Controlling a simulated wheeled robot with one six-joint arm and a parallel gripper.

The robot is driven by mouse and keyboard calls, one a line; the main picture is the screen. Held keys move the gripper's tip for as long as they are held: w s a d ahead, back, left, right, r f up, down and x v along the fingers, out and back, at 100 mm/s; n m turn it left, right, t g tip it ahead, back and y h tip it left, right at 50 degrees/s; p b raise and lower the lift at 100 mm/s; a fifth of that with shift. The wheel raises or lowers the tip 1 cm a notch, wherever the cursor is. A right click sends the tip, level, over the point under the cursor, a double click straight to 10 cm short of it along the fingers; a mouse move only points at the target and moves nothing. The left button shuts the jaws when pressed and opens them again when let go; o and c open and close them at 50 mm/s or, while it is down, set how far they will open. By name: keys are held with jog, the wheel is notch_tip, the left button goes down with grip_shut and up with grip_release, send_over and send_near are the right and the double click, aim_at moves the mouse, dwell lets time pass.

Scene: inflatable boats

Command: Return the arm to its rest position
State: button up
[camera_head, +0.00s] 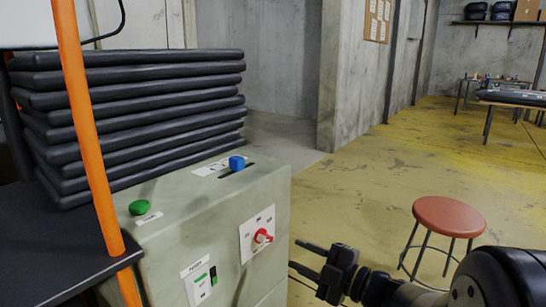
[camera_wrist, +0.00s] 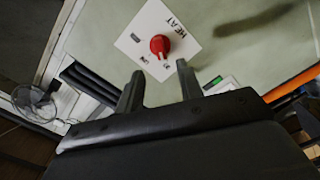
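My gripper (camera_head: 312,259) is at the bottom middle of the head view, just right of the control box's front face, with its fingers pointing left. In the wrist view my gripper (camera_wrist: 160,86) has its two fingers apart with nothing between them. The fingertips stop short of the red knob (camera_wrist: 160,45) on its white plate marked HEAT. The red knob also shows in the head view (camera_head: 263,236). My dark arm (camera_head: 500,280) fills the bottom right corner of the head view.
The pale green control box (camera_head: 190,225) carries a green button (camera_head: 139,207), a blue slider (camera_head: 237,163) and a power switch. Black padded slabs (camera_head: 140,115) are stacked behind it. An orange post (camera_head: 85,130) stands at left. A red stool (camera_head: 449,216) stands on the open yellow floor.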

aim_at(269, 241)
jog(key=b+x, duration=0.2)
jog(key=x, duration=0.5)
jog(key=shift+w+a+f, duration=0.1)
jog(key=shift+a+f, duration=0.05)
jog(key=shift+a, duration=0.1)
jog(key=shift+w+a+r+m+p, duration=0.2)
jog(key=shift+r+m+p, duration=0.2)
jog(key=shift+p, duration=0.2)
jog(key=m+p, duration=0.4)
jog(key=m, duration=0.1)
jog(key=shift+d, duration=0.1)
jog(key=shift+f+m+p, duration=0.2)
jog(key=shift+m+p, duration=0.8)
jog(key=shift+m, duration=0.9)
